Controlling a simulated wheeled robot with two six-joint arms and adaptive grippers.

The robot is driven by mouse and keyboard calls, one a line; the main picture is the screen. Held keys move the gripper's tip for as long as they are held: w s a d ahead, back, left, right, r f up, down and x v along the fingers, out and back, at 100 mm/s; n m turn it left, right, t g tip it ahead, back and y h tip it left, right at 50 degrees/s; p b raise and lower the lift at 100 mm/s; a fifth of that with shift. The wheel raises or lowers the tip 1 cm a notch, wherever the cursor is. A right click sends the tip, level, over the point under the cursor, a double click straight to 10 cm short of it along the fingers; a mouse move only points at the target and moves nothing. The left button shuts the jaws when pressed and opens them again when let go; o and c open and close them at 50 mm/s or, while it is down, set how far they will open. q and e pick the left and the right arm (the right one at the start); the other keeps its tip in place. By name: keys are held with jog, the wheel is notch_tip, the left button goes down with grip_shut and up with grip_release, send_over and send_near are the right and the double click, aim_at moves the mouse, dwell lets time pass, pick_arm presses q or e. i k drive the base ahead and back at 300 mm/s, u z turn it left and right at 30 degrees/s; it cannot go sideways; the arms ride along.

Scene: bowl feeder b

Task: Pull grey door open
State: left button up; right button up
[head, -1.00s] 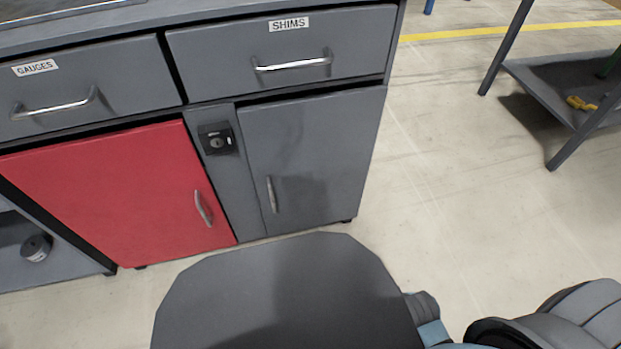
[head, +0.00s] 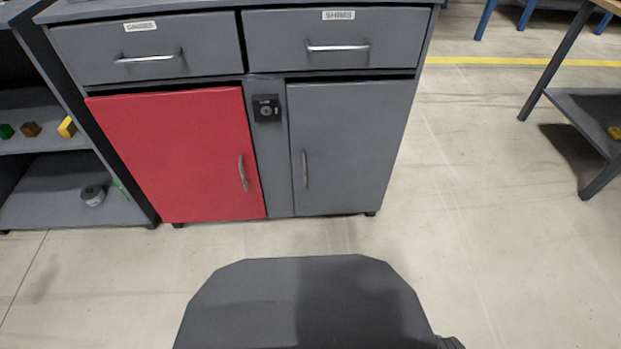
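The grey door (head: 350,150) is the lower right door of a grey cabinet, below the drawer labelled SHIMS. It looks shut. Its vertical metal handle (head: 305,169) is on the door's left side. A dark lock plate (head: 266,108) sits on the post just left of the door. Neither of my grippers shows in the head view, and nothing touches the door or its handle.
A red door (head: 180,155) with its own handle is left of the post. Two drawers are above. An open shelf (head: 60,200) stands at the left, holding several small items. A table with a lower shelf (head: 590,115) stands at right. The floor (head: 470,240) between is clear.

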aim_at(347, 138)
jog(key=z, duration=1.45)
jog(key=i, duration=0.8)
jog(key=u, duration=0.35)
